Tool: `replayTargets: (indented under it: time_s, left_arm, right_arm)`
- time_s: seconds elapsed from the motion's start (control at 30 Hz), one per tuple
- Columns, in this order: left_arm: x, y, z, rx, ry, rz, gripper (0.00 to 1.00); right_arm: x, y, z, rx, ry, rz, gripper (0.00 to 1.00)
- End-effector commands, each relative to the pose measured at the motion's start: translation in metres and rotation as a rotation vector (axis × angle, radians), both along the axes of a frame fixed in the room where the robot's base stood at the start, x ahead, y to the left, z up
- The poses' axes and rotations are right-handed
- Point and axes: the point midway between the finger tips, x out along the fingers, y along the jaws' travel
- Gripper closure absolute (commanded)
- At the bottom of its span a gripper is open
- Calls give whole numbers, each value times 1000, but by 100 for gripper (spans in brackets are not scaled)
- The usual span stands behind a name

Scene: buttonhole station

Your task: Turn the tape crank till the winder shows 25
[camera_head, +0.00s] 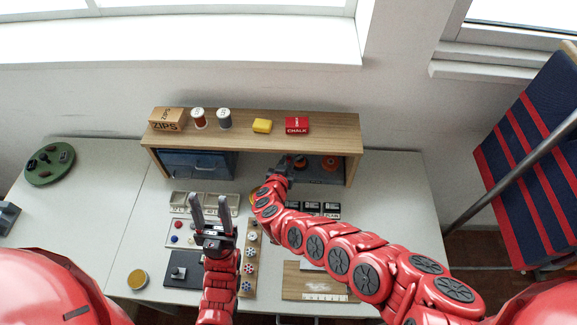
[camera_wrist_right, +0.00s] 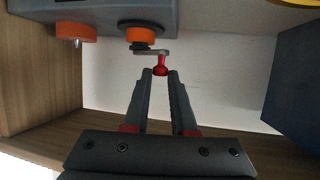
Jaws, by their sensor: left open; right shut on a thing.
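The tape winder is a grey unit (camera_wrist_right: 95,14) under the shelf, with two orange round parts. A short metal crank arm (camera_wrist_right: 152,53) ends in a red knob (camera_wrist_right: 160,71) in the right wrist view. My right gripper (camera_wrist_right: 161,80) is shut on the red knob at its fingertips. In the head view my right gripper (camera_head: 280,172) reaches under the shelf and partly hides the winder (camera_head: 318,172). I cannot read any number on the winder. My left gripper (camera_head: 210,212) is open and empty above the table, left of the middle.
A wooden shelf (camera_head: 255,132) carries a ZIPS box (camera_head: 166,119), thread spools, a yellow block (camera_head: 262,126) and a red CHALK box (camera_head: 297,125). A blue drawer unit (camera_head: 195,164) stands under its left side. Button trays and a wooden board (camera_head: 300,283) lie in front.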

Motion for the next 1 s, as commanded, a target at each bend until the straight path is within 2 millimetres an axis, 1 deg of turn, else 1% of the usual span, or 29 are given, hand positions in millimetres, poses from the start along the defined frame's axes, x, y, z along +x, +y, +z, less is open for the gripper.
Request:
replayTargets:
  time_s: [0.03,0.53,0.7,1.0]
  left_arm:
    - [0,0,-9,0,0,0,50]
    - [0,0,-55,0,0,0,50]
    - [0,0,-63,0,0,0,50]
    - [0,0,-63,0,0,0,50]
  right_arm:
    - [1,1,-4,0,-2,-13,100]
    - [7,8,-4,3,-2,-156,100]
    - [9,9,-2,3,-1,-187,100]
    - [9,8,0,1,1,-199,100]
